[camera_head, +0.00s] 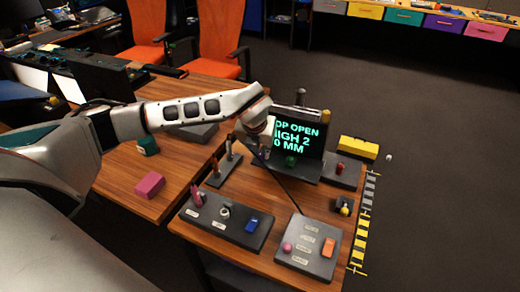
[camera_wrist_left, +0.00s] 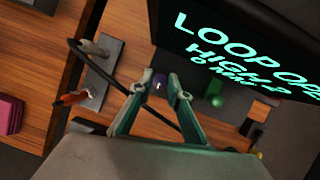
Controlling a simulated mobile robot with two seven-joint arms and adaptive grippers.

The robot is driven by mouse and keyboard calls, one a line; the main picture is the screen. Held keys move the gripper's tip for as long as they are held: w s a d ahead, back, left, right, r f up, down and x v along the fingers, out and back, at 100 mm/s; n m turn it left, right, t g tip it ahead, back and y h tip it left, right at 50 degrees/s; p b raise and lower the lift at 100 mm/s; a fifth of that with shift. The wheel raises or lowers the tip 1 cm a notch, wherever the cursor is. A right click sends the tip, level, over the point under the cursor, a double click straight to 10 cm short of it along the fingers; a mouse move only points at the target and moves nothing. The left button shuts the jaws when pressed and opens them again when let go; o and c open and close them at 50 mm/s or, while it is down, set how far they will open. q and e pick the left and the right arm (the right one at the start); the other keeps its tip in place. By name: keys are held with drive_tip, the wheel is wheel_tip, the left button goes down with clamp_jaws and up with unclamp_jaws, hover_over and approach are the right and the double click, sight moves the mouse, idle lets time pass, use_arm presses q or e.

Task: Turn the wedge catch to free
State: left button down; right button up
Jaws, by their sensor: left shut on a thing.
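My left gripper (camera_head: 262,148) reaches over the table to the dark base at the foot of the display screen (camera_head: 297,137). In the left wrist view its two green fingers (camera_wrist_left: 164,88) close in on a small purple part (camera_wrist_left: 160,83) on that base. The part is mostly hidden, and I cannot tell for sure that it is the wedge catch. A green knob (camera_wrist_left: 215,101) stands on the same base to the right of the fingers; it also shows in the head view (camera_head: 291,160). My right gripper is not in view.
A small stand with upright pegs (camera_head: 223,170) is left of the gripper. A dark panel (camera_head: 225,222) and a grey panel (camera_head: 308,250) lie nearer. A thin black cable crosses below the gripper. A pink block (camera_head: 150,185) lies on the left table.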

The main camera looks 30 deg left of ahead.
use_arm(q)
drive_tip(key=shift+s+f, duration=0.2)
drive_tip(key=shift+f, duration=0.05)
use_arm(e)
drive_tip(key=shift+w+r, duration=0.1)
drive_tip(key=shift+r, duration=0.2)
use_arm(q)
drive_tip(key=c, duration=1.9)
unclamp_jaws()
drive_tip(key=shift+w+r, duration=0.1)
drive_tip(key=shift+r, duration=0.35)
drive_tip(key=v, duration=1.1)
drive_tip(key=shift+r, duration=0.2)
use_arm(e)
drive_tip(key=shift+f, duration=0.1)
use_arm(q)
drive_tip(key=shift+d, duration=0.1)
